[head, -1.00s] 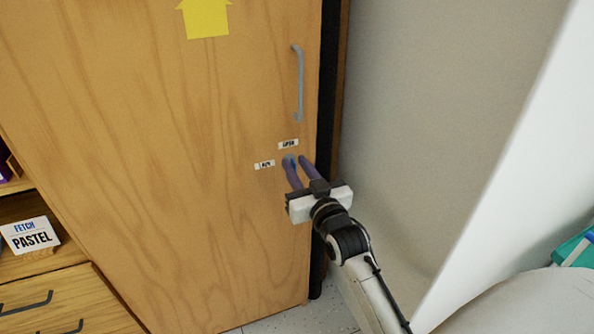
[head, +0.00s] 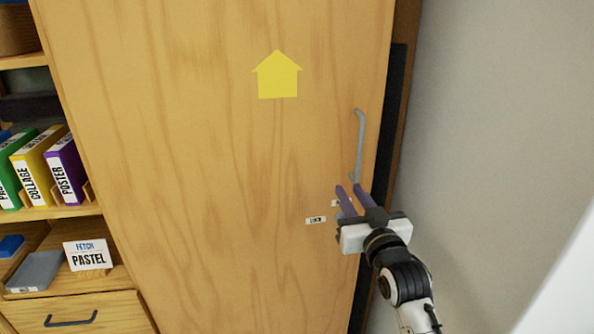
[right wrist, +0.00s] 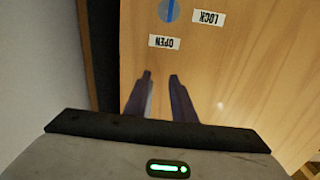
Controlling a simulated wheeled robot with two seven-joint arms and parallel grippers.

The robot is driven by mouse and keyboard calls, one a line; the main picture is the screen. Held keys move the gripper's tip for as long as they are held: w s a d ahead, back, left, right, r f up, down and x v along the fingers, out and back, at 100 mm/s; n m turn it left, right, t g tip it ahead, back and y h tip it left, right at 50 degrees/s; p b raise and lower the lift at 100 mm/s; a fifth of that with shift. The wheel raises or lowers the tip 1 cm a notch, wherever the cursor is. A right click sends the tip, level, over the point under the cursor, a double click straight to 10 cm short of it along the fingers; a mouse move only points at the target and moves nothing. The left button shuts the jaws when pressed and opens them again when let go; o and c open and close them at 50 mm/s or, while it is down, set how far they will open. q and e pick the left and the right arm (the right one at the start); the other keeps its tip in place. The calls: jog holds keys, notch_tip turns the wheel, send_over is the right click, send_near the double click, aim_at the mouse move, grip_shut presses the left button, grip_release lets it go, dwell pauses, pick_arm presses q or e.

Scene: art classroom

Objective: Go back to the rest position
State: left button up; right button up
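My right gripper (head: 349,187) is in front of a tall wooden cabinet door (head: 220,180), just below its grey handle (head: 359,140). My left gripper is not in view.
Left of the door are shelves with coloured binders (head: 45,168), a PASTEL sign (head: 88,255) and a drawer (head: 75,318). A yellow paper arrow (head: 277,75) is on the door. A plain pale wall (head: 490,130) stands to the right.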

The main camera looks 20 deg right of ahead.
jog(key=s+a+f+n+g+y, duration=0.2)
jog(key=s+a+f+g, duration=0.3)
jog(key=f, duration=0.5)
jog(key=s+a+f+n+g+y, duration=0.1)
jog(key=s+a+f+g, duration=0.3)
jog(key=s, duration=0.5)
jog(key=s+a+f+n+g+y, duration=0.1)
jog(key=s+a+f+g, duration=0.1)
jog(key=s+f, duration=0.5)
jog(key=s+a+f+n+g+y, duration=0.1)
jog(key=s+a+f+g, duration=0.2)
jog(key=s, duration=0.8)
jog(key=w+a+f+t+y, duration=0.1)
jog(key=w+a+f+t, duration=0.1)
jog(key=f, duration=0.3)
jog(key=w+a+f+t+y, duration=0.1)
jog(key=w+a+f+t, duration=0.1)
jog(key=f, duration=0.3)
jog(key=shift+w+a+f+t, duration=0.15)
jog(key=shift+a+f+t, duration=0.1)
jog(key=shift+a+t, duration=0.5)
jog(key=shift+o, duration=0.7)
